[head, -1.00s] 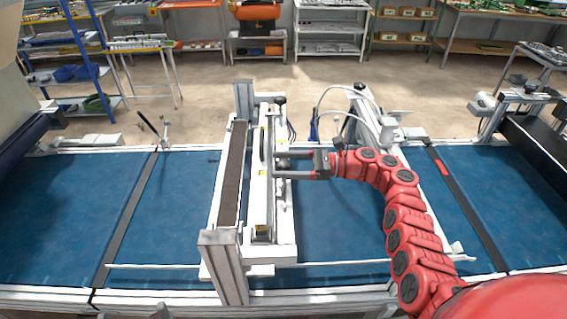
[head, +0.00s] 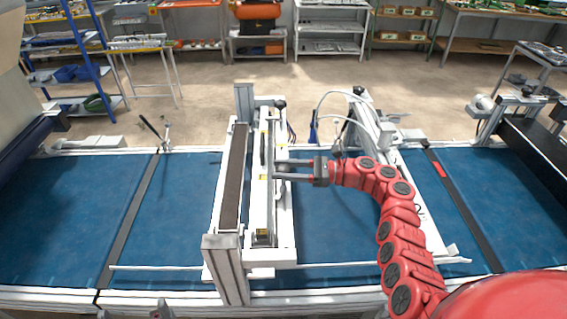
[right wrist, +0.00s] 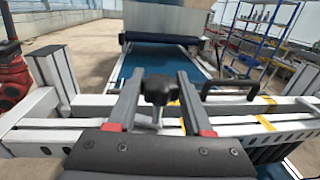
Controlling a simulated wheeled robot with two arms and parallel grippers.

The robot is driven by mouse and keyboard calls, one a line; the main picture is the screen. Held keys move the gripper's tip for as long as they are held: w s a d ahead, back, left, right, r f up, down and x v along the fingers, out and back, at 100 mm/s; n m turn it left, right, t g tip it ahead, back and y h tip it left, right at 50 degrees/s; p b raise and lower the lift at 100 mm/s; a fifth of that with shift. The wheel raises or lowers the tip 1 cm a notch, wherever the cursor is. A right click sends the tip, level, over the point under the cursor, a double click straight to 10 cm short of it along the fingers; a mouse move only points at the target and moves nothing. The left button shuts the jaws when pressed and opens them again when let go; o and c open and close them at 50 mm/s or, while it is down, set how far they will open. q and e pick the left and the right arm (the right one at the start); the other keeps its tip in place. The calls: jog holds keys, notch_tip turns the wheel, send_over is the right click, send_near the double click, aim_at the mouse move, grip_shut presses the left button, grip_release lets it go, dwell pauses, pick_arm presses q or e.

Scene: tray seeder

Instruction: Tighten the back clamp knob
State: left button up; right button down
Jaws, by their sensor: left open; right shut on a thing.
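A black star-shaped clamp knob (right wrist: 160,90) on a metal stem stands between the two fingers of my right gripper (right wrist: 161,76) in the right wrist view. The fingers are shut on its sides. In the head view my right gripper (head: 277,170) reaches in from the right to the middle of the seeder's white frame (head: 285,226), and the knob there is too small to make out. Another black knob (head: 280,104) sits at the far end of the frame. My left gripper is not clearly in view.
A black handle (right wrist: 229,87) rises from the frame to the right of the held knob in the right wrist view. A grey post (head: 226,268) stands at the frame's near end. The blue conveyor belt (head: 330,225) is clear beside the seeder.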

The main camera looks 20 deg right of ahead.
jog(key=m+t+h+p, duration=0.1)
jog(key=t+p, duration=0.1)
jog(key=p, duration=0.2)
jog(key=m+t+h+p, duration=0.2)
jog(key=p, duration=0.2)
jog(key=shift+a+r+m+t, duration=0.1)
jog(key=shift+r+m+t, duration=0.2)
jog(key=shift+r+t, duration=0.1)
jog(key=shift+f+m+t+h+p, duration=0.2)
jog(key=shift+m+t+h+p, duration=0.45)
jog(key=shift+m+t+h, duration=0.2)
jog(key=shift+f+m+t+h, duration=0.2)
jog(key=shift+m+t+h, duration=0.65)
jog(key=shift+h, duration=0.3)
jog(key=m+t+h, duration=0.1)
jog(key=m+h, duration=0.1)
jog(key=h, duration=0.1)
jog(key=shift+m+t+h, duration=0.4)
jog(key=m+h+b, duration=0.1)
jog(key=h, duration=0.2)
jog(key=m+t+h, duration=0.1)
jog(key=m+h, duration=0.1)
jog(key=shift+m+h+b, duration=0.3)
jog(key=shift+h+b, duration=0.1)
jog(key=shift+h, duration=0.3)
jog(key=shift+m+h, duration=0.3)
jog(key=shift+m, duration=0.1)
jog(key=shift+r, duration=0.1)
